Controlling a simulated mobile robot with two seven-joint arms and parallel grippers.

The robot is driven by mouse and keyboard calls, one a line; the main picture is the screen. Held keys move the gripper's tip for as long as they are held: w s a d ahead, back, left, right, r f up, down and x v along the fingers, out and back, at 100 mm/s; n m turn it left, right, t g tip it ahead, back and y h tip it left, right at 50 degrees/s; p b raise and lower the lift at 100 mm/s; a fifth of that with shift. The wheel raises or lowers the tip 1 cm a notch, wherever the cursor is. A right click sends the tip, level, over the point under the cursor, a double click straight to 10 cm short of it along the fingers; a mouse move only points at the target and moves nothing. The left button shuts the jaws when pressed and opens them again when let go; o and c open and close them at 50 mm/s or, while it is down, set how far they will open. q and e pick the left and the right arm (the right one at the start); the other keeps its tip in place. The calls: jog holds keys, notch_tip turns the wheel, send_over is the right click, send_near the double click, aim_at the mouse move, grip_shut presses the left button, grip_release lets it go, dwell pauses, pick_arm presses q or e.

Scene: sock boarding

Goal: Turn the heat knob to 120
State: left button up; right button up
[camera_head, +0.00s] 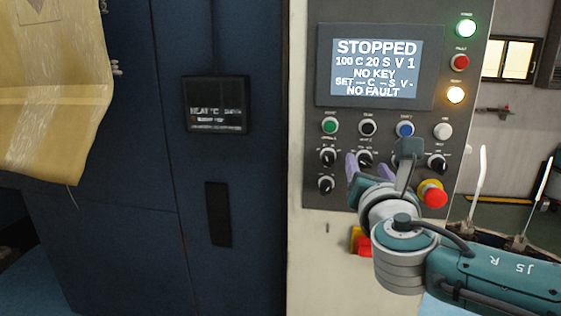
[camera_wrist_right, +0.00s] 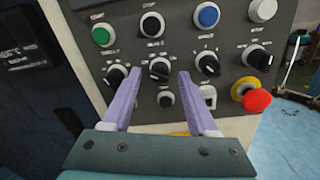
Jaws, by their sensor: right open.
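The panel (camera_head: 300,120) carries a row of black knobs with small labels I cannot read, so I cannot tell which is the heat knob. One knob (camera_wrist_right: 160,68) shows between the purple fingertips of my right gripper (camera_wrist_right: 160,75); the gap to it is hard to judge. In the head view my right gripper (camera_head: 367,166) is open in front of that row and hides part of it. The screen (camera_head: 376,66) reads STOPPED, 100 C 20 S V 1, NO KEY, SET with dashes, NO FAULT. My left gripper is out of view.
A red mushroom button (camera_head: 434,197) sits right of my right gripper. Green (camera_head: 330,126) and blue (camera_head: 405,129) buttons are above the knobs. Yellowish sheeting (camera_head: 50,90) hangs at far left.

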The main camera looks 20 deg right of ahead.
jog(key=shift+w, duration=0.1)
jog(key=shift+c, duration=0.2)
grip_shut()
dwell(0.4)
